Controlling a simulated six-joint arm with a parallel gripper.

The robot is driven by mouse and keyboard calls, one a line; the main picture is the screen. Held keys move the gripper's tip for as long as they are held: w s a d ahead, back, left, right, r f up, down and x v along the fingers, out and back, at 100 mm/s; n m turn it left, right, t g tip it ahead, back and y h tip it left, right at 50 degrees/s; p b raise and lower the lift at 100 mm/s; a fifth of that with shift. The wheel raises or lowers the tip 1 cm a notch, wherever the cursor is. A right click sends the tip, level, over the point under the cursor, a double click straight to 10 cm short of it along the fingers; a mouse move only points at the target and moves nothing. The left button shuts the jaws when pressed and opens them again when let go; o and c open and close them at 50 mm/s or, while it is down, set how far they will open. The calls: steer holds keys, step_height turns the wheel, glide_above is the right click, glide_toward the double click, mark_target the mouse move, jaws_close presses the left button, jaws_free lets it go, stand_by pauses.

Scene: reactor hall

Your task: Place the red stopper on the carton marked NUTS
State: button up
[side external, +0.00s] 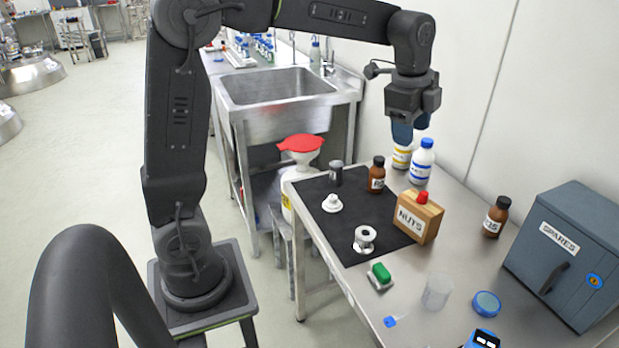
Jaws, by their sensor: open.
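The carton marked NUTS (419,217) is a tan box with a white label, standing on the right edge of the black mat. The small red stopper (422,197) sits on top of the carton, toward its middle. My gripper (413,130) has blue fingertips and points down, empty, above the back of the table and apart from the stopper. Bottles behind it partly overlap the fingertips in the picture.
White bottles (422,162) stand behind. The SPARES box (567,250) is at right. A green-topped block (381,274) and clear beaker (437,291) stand in front.

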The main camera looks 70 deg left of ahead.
steer(key=s+d+f+n+t, duration=0.1)
steer(key=s+d+n, duration=0.1)
steer(key=s+n, duration=0.4)
steer(key=s+d+f+n+t, duration=0.2)
steer(key=s+n, duration=0.5)
steer(key=s, duration=0.9)
steer(key=shift+s+f+n, duration=0.2)
steer(key=shift+n, duration=0.1)
